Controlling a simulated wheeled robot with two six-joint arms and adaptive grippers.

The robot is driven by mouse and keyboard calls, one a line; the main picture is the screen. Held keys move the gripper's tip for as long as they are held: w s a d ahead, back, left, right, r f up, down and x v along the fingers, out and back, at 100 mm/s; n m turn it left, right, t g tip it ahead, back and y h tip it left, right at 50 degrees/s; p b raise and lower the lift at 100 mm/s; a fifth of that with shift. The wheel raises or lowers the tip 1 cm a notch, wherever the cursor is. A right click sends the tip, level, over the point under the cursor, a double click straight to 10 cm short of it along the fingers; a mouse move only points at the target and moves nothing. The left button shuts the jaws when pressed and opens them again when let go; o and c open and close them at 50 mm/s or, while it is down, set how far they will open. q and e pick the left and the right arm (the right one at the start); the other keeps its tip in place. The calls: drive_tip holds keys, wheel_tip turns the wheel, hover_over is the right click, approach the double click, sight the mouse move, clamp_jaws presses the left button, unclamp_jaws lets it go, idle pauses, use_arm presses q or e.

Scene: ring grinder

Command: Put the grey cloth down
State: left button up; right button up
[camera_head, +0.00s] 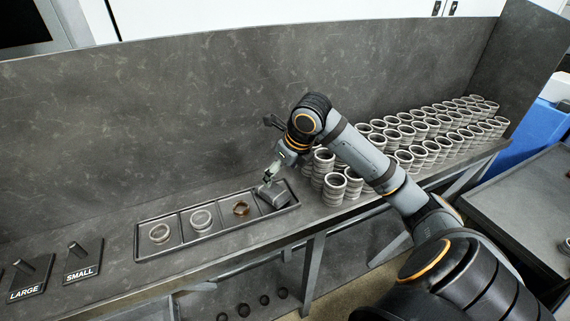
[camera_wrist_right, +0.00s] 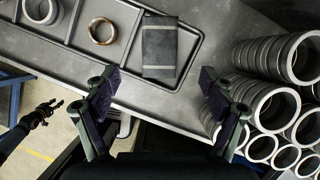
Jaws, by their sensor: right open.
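The grey cloth (camera_wrist_right: 160,52) is a dark folded block with a lighter band. It lies in the rightmost compartment of the long tray (camera_head: 217,228), and also shows in the head view (camera_head: 273,197). My right gripper (camera_head: 270,181) is just above it. In the right wrist view my right gripper (camera_wrist_right: 160,80) is open, with its fingers wide apart and nothing between them; the cloth lies beyond the fingertips. What looks like my left gripper (camera_wrist_right: 38,115) shows at the left of the wrist view, away from the tray; its jaws are unclear.
The tray also holds a bronze-coloured ring (camera_head: 241,208) and two silver rings (camera_head: 202,218) in separate compartments. Many stacked rings (camera_head: 334,187) stand close to the right of the tray. Stands marked LARGE (camera_head: 30,278) and SMALL (camera_head: 82,260) are at the left. A wall runs behind.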

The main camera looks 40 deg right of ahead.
drive_tip(key=v, duration=0.4)
drive_tip(key=shift+r, duration=0.2)
idle(0.3)
